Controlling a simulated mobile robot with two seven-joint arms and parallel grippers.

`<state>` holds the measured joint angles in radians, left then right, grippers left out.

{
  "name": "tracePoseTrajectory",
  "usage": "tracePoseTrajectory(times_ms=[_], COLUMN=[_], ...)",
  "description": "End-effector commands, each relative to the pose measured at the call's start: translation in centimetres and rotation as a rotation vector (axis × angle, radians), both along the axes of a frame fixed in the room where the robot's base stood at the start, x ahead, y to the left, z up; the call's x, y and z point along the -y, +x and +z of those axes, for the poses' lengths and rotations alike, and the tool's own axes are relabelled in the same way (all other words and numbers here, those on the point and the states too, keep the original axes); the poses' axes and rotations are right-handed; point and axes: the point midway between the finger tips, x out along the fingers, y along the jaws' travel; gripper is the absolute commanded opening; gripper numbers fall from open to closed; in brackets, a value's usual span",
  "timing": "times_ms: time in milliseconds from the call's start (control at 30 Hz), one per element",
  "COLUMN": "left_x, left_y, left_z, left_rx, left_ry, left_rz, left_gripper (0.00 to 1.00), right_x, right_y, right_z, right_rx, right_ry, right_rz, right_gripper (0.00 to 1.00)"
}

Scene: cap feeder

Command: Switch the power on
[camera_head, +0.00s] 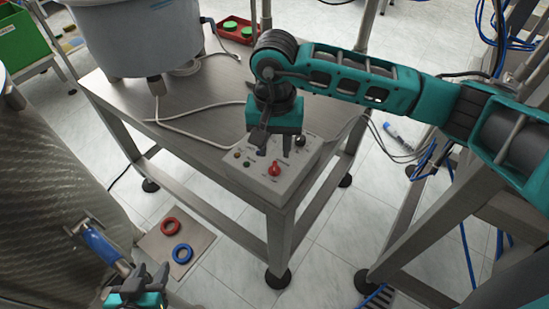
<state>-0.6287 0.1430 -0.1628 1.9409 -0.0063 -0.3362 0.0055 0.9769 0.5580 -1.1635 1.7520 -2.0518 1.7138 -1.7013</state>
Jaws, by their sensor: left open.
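A light grey control box (258,186) sits at the near corner of the metal table. Its top carries a red rotary switch (274,169), a black knob (301,140) and small coloured buttons or lamps (240,156). My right gripper (274,150) points down over the box, just behind the red switch in the picture. Its two fingers are apart with nothing visible between them. It hides part of the panel, and I cannot tell whether the fingertips touch it. My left gripper (143,273) is at the bottom left, low and away from the box, open and empty.
The metal table (205,130) also bears a large grey bowl feeder (135,40), cables and a red tray (236,28) with green pieces. A red ring (170,226) and a blue ring (182,253) lie on a floor plate. A metal frame stands at right.

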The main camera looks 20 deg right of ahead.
Motion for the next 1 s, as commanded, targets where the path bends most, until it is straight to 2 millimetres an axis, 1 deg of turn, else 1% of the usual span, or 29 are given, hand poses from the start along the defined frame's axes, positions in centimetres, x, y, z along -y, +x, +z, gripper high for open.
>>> tracePoseTrajectory(times_ms=[33, 100, 200, 300, 467, 700, 1000], left_x=[0.0, 0.0, 0.0, 0.0, 0.0, 0.0, 0.0], left_y=[0.0, 0.0, 0.0, 0.0, 0.0, 0.1, 0.3], left_z=[0.0, -0.1, -0.1, -0.1, -0.1, -0.1, 0.1], left_rx=[0.0, -0.001, -0.001, -0.001, 0.0, 0.001, 0.007], left_ry=[0.0, 0.0, 0.0, 0.0, 0.0, 0.0, 0.0], left_rz=[0.0, 0.0, 0.0, 0.0, 0.0, 0.0, 0.0], left_gripper=[0.43, 0.43, 0.43, 0.43, 0.43, 0.43, 0.43], right_x=[0.0, -0.1, -0.1, 0.0, 0.0, -0.1, -0.1], right_y=[-0.1, -0.1, -0.1, -0.1, 0.0, 0.0, 0.0], right_z=[-1.2, -2.4, -3.8, -4.7, -5.3, -5.3, -5.3], right_rx=[-0.005, -0.005, -0.004, -0.002, -0.001, -0.001, 0.0], right_ry=[0.0, 0.001, 0.002, 0.001, 0.001, 0.001, 0.002], right_rz=[0.0, -0.001, 0.0, 0.0, 0.0, 0.0, 0.0], right_gripper=[0.36, 0.36, 0.36, 0.36, 0.36, 0.35, 0.07])
